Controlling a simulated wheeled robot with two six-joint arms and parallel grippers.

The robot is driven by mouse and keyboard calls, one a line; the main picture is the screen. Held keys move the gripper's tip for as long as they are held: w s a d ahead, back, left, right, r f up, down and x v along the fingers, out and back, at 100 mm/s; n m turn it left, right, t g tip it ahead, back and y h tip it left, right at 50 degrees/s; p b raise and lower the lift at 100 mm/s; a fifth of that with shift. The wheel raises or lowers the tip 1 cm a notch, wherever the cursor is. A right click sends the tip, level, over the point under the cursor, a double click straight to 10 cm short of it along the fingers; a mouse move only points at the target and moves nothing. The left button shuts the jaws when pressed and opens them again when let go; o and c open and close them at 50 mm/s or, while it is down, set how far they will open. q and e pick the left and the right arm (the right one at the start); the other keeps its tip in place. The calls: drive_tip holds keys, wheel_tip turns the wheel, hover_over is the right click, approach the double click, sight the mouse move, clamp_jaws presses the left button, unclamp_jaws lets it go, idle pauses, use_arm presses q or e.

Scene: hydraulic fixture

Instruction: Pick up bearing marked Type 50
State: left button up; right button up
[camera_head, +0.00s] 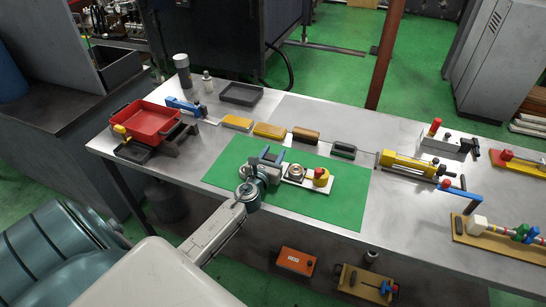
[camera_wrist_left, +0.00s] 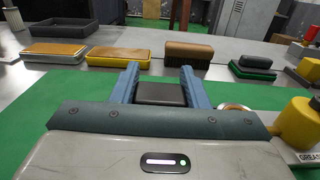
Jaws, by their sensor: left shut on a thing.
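My left gripper (camera_head: 269,157) is over the green mat, its two blue fingers pointing to the far side of the table. In the left wrist view the gripper (camera_wrist_left: 162,84) is shut on a dark grey block-like thing (camera_wrist_left: 162,94) between the fingers. I cannot tell whether it is a bearing, and no mark shows on it. A round metal ring-like part (camera_head: 296,172), possibly a bearing, lies on a white plate (camera_head: 308,183) just right of the gripper. No "Type 50" marking is readable in either view. My right gripper is out of view.
Yellow (camera_head: 237,123), yellow-brown (camera_head: 270,131), brown (camera_head: 306,135) and green (camera_head: 344,150) blocks line up behind the mat (camera_head: 340,205). A red tray (camera_head: 148,122) is at left, a yellow cylinder fixture (camera_head: 408,165) at right.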

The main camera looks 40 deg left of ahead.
use_arm(q)
drive_tip(key=shift+r, duration=0.1)
drive_tip(key=o, duration=1.2)
